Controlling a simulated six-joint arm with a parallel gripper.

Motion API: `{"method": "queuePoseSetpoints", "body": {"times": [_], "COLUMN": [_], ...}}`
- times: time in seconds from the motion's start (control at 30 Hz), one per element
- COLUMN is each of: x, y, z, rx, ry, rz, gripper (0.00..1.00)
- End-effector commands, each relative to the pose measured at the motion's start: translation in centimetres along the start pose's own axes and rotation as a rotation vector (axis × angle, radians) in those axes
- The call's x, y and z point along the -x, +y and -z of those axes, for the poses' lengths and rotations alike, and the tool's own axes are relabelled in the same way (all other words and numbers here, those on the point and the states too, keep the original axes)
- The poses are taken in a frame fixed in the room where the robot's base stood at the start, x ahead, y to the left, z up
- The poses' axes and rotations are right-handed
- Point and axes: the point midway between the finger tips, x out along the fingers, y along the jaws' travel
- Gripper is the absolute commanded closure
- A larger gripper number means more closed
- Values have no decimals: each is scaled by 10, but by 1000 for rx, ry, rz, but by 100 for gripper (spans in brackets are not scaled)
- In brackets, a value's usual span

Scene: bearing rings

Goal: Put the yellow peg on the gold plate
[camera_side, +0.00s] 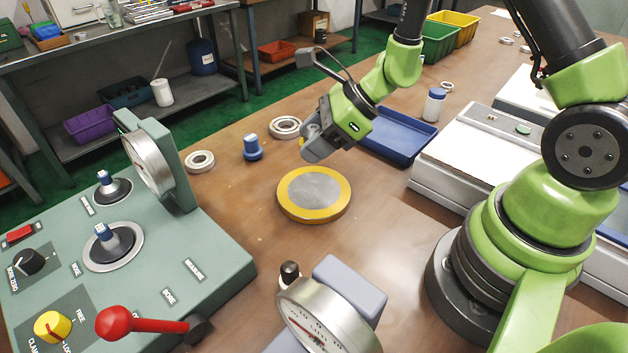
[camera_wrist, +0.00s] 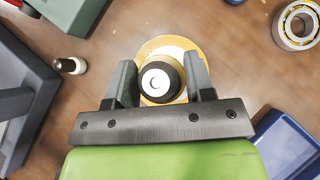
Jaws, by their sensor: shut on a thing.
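The gold plate (camera_side: 312,214) is a round disc with a gold rim and a grey centre, lying flat on the brown table in the side view. In the wrist view, part of its gold rim (camera_wrist: 168,44) shows beyond my fingers. My gripper (camera_side: 312,148) is above and behind the plate in the side view, tilted, and clear of it. It is shut on the yellow peg, of which only a small yellow part (camera_side: 303,142) shows there. In the wrist view, the peg's black top with a white label (camera_wrist: 160,82) sits between my two fingers (camera_wrist: 160,85). Its lower end is hidden.
A blue peg (camera_side: 253,148) and bearing rings (camera_side: 200,161) (camera_side: 285,127) stand left of my gripper. A blue tray (camera_side: 398,138) and white bottle (camera_side: 433,106) are to the right. A green gauge fixture (camera_side: 180,245) fills the left, and a dial gauge (camera_side: 325,318) stands in front.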

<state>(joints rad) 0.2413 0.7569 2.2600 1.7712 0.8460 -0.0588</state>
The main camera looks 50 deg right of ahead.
Motion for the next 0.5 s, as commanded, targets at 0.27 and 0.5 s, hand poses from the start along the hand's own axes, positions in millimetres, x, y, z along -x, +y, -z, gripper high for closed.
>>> {"method": "queuePoseSetpoints", "body": {"times": [0.27,0.5], "x": [-27,-46], "y": [0,0], "z": [28,46], "rx": [-4,-5], "ry": [1,1], "rz": [1,1], "gripper": [92,92]}}
